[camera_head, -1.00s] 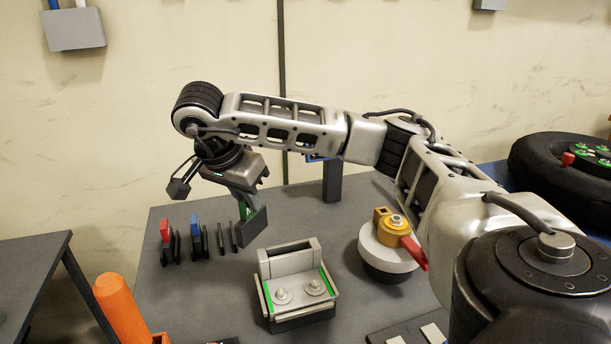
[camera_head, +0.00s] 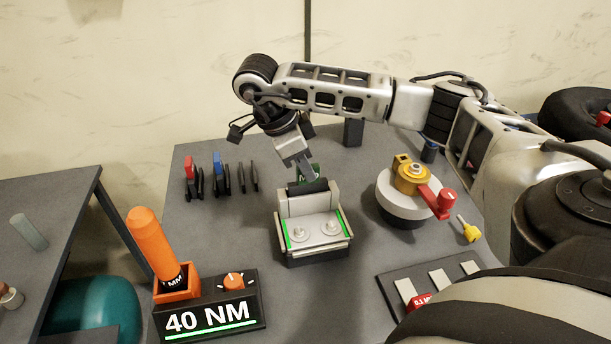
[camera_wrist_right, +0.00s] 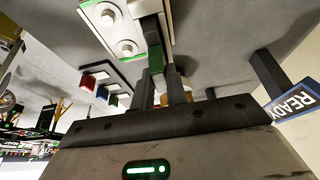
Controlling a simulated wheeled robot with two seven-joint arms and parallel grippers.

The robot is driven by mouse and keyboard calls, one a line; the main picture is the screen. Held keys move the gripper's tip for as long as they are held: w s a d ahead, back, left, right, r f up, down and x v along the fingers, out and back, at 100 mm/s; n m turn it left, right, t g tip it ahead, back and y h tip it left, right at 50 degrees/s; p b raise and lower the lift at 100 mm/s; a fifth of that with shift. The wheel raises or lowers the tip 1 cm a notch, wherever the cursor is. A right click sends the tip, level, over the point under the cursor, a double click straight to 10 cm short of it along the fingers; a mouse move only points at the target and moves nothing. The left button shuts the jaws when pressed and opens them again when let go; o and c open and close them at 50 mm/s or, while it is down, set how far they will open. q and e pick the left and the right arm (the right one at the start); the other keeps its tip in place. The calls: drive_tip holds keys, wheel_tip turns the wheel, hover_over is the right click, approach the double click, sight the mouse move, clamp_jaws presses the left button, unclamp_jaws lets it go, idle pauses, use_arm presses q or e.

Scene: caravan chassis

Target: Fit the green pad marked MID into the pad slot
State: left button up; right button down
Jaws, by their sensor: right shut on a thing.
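The green pad (camera_head: 307,173), a thin dark plate with green on it, is held in my right gripper (camera_head: 306,176). It is at the rear of the grey pad fixture (camera_head: 314,250), close to its raised back block. I cannot tell whether it touches the fixture or sits in the slot; the MID mark is not readable. The fixture has two bolts and green strips at its sides. In the right wrist view the green pad (camera_wrist_right: 155,57) shows between the fingers, next to the fixture (camera_wrist_right: 122,35). My left gripper is not in view.
A rack holds a red pad (camera_head: 190,174) and a blue pad (camera_head: 218,176) at left. The round unit with a red handle (camera_head: 435,202) stands right of the fixture. An orange tool (camera_head: 152,243) and a 40 NM display (camera_head: 210,316) are in front left.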

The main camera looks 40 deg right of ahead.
sight(308, 184)
wheel_tip(308, 184, down, 2)
drive_tip(key=shift+f, duration=0.1)
drive_tip(key=shift+f, duration=0.1)
drive_tip(key=c, duration=1.4)
unclamp_jaws()
